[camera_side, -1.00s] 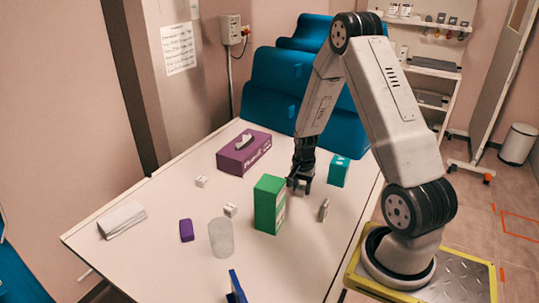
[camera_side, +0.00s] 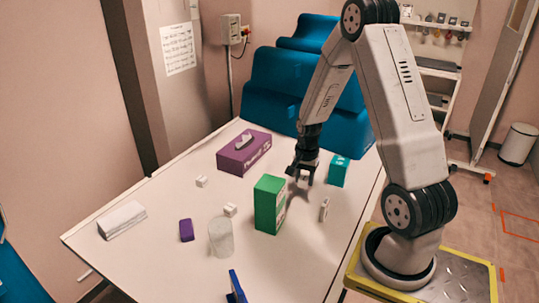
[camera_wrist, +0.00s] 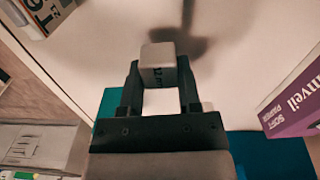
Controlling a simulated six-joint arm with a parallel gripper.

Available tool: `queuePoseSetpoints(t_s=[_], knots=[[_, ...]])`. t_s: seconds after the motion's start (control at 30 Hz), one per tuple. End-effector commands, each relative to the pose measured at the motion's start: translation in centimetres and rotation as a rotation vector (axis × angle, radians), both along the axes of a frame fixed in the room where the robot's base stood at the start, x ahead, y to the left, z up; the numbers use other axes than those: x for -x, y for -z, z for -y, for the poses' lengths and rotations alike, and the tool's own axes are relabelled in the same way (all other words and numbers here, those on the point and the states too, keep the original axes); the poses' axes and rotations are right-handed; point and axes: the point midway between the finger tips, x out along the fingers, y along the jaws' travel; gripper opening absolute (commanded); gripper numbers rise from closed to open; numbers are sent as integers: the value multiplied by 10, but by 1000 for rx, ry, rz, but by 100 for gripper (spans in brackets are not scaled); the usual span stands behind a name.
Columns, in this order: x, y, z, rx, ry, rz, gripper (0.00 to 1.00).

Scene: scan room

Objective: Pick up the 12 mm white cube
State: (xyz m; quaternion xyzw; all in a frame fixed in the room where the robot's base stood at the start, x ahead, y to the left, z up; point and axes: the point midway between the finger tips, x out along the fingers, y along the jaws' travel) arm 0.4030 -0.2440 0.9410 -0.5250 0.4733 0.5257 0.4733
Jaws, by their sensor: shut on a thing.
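My gripper (camera_wrist: 158,76) is shut on a small white cube (camera_wrist: 159,58) in the wrist view. In the side view, my gripper (camera_side: 303,176) hangs above the table, to the right of and behind the green box. The held cube is small and mostly covered by the fingers there. Two other small white cubes, one near the tissue box (camera_side: 201,181) and one near the glass (camera_side: 230,210), rest on the table.
The green box (camera_side: 269,204) stands close to my gripper, and the teal box (camera_side: 339,171) is right of it.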

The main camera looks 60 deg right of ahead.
Motion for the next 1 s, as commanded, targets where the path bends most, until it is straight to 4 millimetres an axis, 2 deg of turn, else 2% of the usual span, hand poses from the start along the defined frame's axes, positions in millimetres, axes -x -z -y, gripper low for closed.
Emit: queuePoseSetpoints(t_s=[0.4, 0.7, 1.0], knots=[[34, -48, -20, 3, 1, 3, 0], [72, -67, -43, 2, 1, 2, 0], [98, -81, -59, 2, 1, 2, 0]])
